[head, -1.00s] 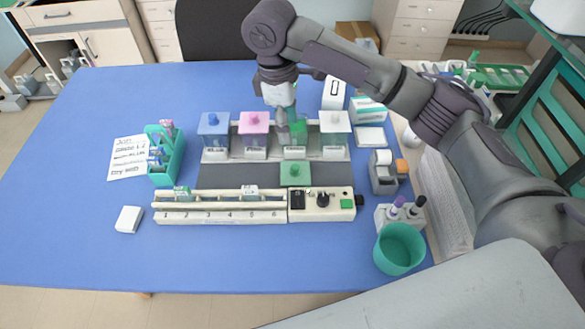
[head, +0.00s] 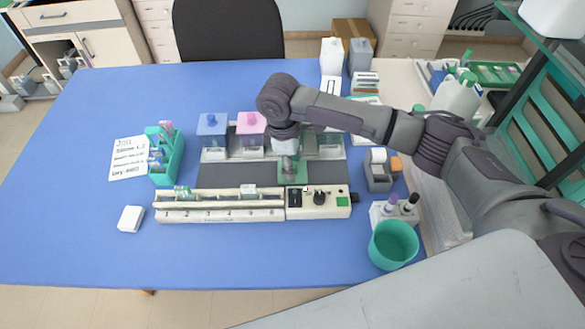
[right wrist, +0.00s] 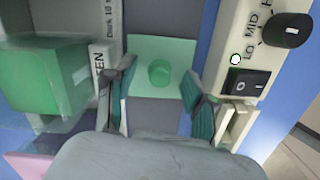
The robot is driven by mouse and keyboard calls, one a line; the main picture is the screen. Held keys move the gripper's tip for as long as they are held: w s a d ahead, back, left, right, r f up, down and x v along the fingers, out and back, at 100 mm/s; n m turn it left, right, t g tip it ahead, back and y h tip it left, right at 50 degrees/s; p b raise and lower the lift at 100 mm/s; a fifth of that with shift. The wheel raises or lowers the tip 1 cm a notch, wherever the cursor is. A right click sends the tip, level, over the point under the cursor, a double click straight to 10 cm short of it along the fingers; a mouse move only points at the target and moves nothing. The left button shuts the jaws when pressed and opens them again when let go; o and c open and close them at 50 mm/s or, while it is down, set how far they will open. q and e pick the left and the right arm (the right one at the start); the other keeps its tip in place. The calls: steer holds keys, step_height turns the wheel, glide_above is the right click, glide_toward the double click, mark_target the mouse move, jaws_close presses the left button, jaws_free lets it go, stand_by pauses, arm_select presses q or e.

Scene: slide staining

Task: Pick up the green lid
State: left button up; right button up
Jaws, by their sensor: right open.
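The green lid (head: 300,178) lies on the dark grey mat behind the numbered slide rail, partly hidden by my right gripper. In the right wrist view, it is a flat green square (right wrist: 170,50) with a round knob in the middle. My right gripper (head: 289,170) points down over the lid. The green jar (right wrist: 45,80) shows at left in the wrist view. My left gripper is not in view.
Blue-lidded (head: 212,131) and pink-lidded (head: 251,129) jars stand left of my gripper. The slide rail (head: 220,213) and control box (head: 337,211) lie just in front. A teal cup (head: 394,244) stands front right. The table's left side is mostly clear.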

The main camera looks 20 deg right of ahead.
steer(key=shift+f, duration=0.25)
steer(key=shift+s, duration=0.1)
jaws_close()
stand_by(0.3)
